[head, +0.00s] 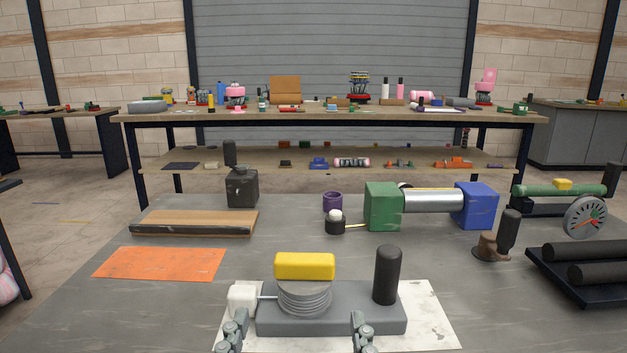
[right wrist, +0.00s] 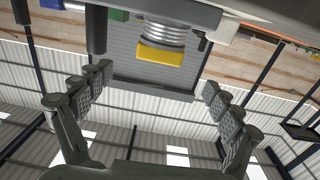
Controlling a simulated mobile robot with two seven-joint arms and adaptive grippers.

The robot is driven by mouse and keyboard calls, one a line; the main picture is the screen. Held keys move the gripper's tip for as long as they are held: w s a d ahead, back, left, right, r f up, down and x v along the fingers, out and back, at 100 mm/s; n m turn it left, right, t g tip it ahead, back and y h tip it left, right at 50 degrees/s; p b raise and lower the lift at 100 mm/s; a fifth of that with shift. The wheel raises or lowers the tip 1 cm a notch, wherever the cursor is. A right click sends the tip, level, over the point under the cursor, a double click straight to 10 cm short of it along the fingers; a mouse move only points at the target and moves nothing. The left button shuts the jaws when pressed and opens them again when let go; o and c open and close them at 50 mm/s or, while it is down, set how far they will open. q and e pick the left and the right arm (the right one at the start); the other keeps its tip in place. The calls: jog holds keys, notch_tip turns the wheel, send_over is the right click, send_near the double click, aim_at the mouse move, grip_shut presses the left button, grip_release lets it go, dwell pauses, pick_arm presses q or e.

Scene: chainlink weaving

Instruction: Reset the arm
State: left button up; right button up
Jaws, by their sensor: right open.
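My right gripper (head: 297,335) is at the bottom middle of the head view, with its two fingers wide apart and nothing between them. It also shows open in the right wrist view (right wrist: 158,82). Just beyond it is a grey device (head: 335,321) with a wire coil (head: 305,298), a yellow block (head: 305,266) on top, a black upright handle (head: 387,275) and a white block (head: 242,298) at its left. The yellow block also shows between the fingers in the right wrist view (right wrist: 160,54). My left gripper is not in view.
The device stands on a white sheet (head: 430,315) on a grey table (head: 80,300). An orange sheet (head: 160,263) and a wooden board (head: 195,222) lie left. A green-and-blue-ended roller (head: 432,201) stands behind, with a dark rack (head: 580,285) at right.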

jog(key=w, duration=1.1)
jog(key=shift+w+d, duration=0.2)
jog(key=shift+w, duration=0.05)
jog(key=s, duration=1.2)
notch_tip(320, 180, up, 15)
jog(key=m+t+y, duration=0.2)
jog(key=t+y, duration=0.2)
jog(key=t, duration=0.3)
send_over(304, 271)
jog(key=s+d, duration=0.1)
jog(key=d, duration=0.1)
jog(key=w+d+r+m+h, duration=0.3)
jog(key=d+r+h, duration=0.1)
jog(key=d, duration=0.1)
jog(key=w+d+m+g+h, duration=0.2)
jog(key=d+m+h, duration=0.2)
jog(key=d+h, duration=0.4)
jog(key=w+d+m+g+h, duration=0.2)
jog(key=d+m+h, duration=0.3)
jog(key=d, duration=0.6)
jog(key=s+d+f+m+g+h, duration=0.1)
jog(key=d+g+h, duration=0.3)
jog(key=d, duration=0.5)
jog(key=s+d+f+m+g+h, duration=0.2)
jog(key=d+g, duration=0.4)
jog(key=d, duration=0.4)
jog(key=shift+s+f+m+h, duration=0.15)
jog(key=shift+s+m+h, duration=0.1)
jog(key=shift+m+h, duration=0.7)
jog(key=shift+a, duration=0.1)
